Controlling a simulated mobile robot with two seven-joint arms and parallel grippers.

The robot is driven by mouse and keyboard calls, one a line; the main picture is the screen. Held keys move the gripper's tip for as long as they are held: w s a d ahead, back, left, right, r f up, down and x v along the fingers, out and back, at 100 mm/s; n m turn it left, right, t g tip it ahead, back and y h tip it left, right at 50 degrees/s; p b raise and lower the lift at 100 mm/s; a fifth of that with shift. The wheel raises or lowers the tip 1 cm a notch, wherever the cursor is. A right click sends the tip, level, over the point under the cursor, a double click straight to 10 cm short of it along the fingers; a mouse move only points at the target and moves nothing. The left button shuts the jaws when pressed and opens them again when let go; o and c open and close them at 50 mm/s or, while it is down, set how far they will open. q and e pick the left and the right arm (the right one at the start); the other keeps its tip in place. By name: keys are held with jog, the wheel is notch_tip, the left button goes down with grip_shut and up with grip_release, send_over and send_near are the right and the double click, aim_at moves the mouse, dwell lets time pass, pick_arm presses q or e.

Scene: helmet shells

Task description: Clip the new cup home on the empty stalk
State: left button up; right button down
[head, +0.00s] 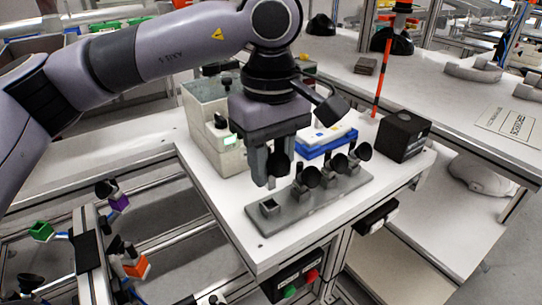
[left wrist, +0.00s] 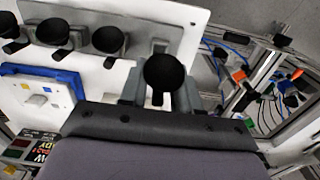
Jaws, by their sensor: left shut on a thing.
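My left gripper (head: 270,178) points down above the left end of a grey plate (head: 335,204). It is shut on a black cup (head: 279,163), which also shows between the fingers in the left wrist view (left wrist: 164,73). The empty stalk (head: 268,207) stands on the plate's left end, below and slightly left of the fingertips. The held cup looks apart from it, though the exact gap is hard to judge. Several other stalks on the plate carry black cups (head: 311,176), lined up to the right. My right gripper is not in view.
A blue and white box (head: 328,142) lies behind the plate. A black box (head: 404,135) stands at the right edge of the white table, and a pale grey machine (head: 213,135) at the back left. The table's front left (head: 225,190) is clear.

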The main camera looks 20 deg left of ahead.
aim_at(271, 177)
pick_arm(q)
jog(key=shift+f, duration=0.1)
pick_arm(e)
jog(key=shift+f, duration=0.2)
